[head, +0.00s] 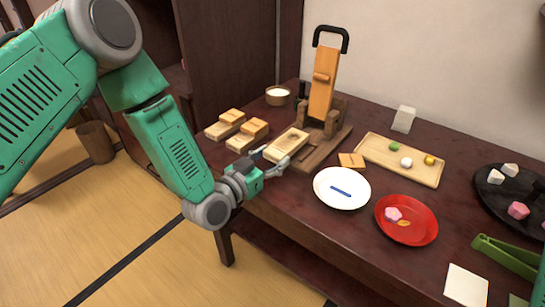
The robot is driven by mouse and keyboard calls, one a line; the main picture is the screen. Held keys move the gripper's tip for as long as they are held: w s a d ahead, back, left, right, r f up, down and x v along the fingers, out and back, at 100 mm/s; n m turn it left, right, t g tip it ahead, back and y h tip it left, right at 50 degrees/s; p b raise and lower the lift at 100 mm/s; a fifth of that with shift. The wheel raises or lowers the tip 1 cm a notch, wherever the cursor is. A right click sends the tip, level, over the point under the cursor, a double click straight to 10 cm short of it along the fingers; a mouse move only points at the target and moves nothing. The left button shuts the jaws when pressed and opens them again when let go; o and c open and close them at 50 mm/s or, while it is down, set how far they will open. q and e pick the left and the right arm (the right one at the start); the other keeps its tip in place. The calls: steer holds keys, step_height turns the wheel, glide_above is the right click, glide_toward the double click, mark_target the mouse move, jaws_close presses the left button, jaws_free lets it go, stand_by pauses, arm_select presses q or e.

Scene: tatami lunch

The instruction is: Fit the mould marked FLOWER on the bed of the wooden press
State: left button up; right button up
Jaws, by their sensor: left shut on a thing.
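The wooden press (322,95) stands at the back of the dark table. Its lever arm is raised, with a black handle on top, and its base (322,150) reaches toward the front. My left gripper (268,162) is shut on a pale wooden mould (286,144) by its near left end. The mould is at the front left of the press base; I cannot tell whether it touches the bed. Two more pairs of wooden mould pieces (225,124) (247,135) lie to the left. No FLOWER mark is legible on any piece. My right gripper is out of view.
A small bowl (278,92) stands behind the moulds. A white plate (330,199), a red plate (423,232) with sweets, a wooden tray (378,165) and a small wooden piece (352,160) lie right of the press. A green tong-like thing (505,256) lies farther right.

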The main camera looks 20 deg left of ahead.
arm_select(q)
steer(key=shift+d+f+b, duration=0.1)
steer(key=shift+f+b, duration=0.35)
steer(key=shift+f, duration=0.25)
steer(key=o, duration=1.1)
steer(key=shift+c, duration=0.2)
steer(key=v, duration=1.2)
steer(key=shift+f, duration=0.15)
